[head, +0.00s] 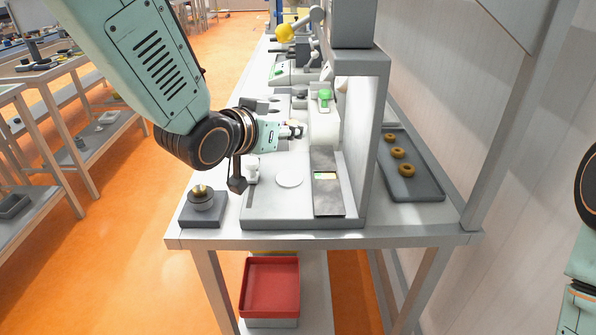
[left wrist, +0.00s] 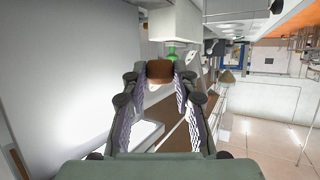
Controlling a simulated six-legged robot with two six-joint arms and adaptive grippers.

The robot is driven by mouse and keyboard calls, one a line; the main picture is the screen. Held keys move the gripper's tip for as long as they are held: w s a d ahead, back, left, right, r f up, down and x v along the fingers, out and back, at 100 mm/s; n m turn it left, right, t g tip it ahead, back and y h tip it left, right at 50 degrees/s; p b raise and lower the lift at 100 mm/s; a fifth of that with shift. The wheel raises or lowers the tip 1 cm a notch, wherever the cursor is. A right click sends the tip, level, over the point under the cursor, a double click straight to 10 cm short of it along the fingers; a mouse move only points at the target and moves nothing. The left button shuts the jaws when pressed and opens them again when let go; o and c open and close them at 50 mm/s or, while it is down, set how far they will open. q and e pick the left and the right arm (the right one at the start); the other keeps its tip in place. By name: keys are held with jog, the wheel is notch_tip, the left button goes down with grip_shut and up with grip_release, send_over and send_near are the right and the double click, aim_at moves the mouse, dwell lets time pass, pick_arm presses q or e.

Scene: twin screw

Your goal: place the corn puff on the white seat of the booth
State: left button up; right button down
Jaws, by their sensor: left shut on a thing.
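My left gripper (head: 297,130) reaches in from the left and is above the grey base of the booth (head: 372,140), left of its white housing. In the left wrist view its fingertips (left wrist: 160,76) are closed on a brown corn puff (left wrist: 160,69). In the head view the held puff is too small to make out. A flat white disc, seemingly the white seat (head: 289,179), lies on the booth's base, below and nearer than the gripper, with nothing on it. My right gripper is out of view; only part of my right arm shows at the right edge.
A dark tray (head: 428,186) with three brown rings (head: 398,153) stands right of the booth. A grey block with a round knob (head: 203,200) is at the front left. A red bin (head: 270,286) sits below.

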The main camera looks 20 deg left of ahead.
pick_arm(q)
jog(key=b, duration=0.2)
send_over(285, 183)
jog(key=f, duration=0.5)
jog(key=shift+s+a+f, duration=0.2)
jog(key=shift+a+f, duration=0.05)
jog(key=shift+w+d+f, duration=0.2)
jog(key=shift+d+f, duration=0.2)
jog(key=shift+f, duration=0.1)
jog(key=f, duration=0.1)
jog(key=a+f, duration=0.1)
jog(key=f, duration=0.1)
jog(key=shift+s+f+b, duration=0.15)
jog(key=shift+b, duration=0.25)
jog(key=shift+w+d, duration=0.2)
jog(key=shift+d, duration=0.2)
jog(key=shift+f, duration=0.1)
jog(key=o, duration=0.5)
jog(key=shift+s+a, duration=0.1)
jog(key=shift+a, duration=0.2)
jog(key=shift+o, duration=0.8)
jog(key=shift+d, duration=0.25)
